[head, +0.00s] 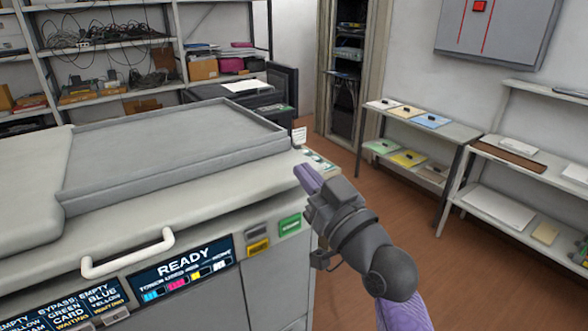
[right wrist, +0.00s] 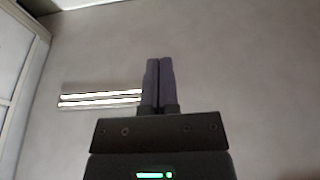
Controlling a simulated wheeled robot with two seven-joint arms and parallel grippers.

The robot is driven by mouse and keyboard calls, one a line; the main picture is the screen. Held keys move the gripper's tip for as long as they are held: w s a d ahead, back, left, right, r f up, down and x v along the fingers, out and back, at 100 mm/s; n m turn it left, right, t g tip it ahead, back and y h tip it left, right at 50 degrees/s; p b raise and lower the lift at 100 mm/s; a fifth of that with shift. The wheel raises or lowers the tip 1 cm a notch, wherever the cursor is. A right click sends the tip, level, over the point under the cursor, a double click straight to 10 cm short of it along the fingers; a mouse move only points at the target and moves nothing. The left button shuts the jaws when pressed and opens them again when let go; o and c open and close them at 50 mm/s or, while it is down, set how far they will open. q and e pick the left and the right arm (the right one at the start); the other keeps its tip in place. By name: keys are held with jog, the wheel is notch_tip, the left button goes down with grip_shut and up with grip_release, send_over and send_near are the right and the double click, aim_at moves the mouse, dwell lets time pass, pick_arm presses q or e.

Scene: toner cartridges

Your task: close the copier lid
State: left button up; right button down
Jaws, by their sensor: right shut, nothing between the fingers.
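The copier lid (head: 170,150) is a grey slab with a raised rim, lying flat on top of the copier (head: 270,265), and looks down. A white bar handle (head: 128,254) is on the copier's front edge. My right gripper (head: 308,179) is at the copier's right front corner, its purple fingers together and empty, pointing up and left near the lid's right end. The right wrist view shows the shut fingers (right wrist: 158,85) against a plain grey-beige surface. My left gripper is not in view.
A display reading READY (head: 182,267) is on the copier's front. Shelves (head: 110,50) with cables and boxes stand behind at left. Low shelves (head: 415,125) with coloured cards stand at right. The brown floor (head: 380,205) between is clear.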

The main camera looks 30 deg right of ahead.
jog(key=w, duration=0.1)
jog(key=w+f, duration=0.1)
jog(key=w, duration=0.2)
jog(key=shift+w+f, duration=0.25)
jog(key=shift+f, duration=0.5)
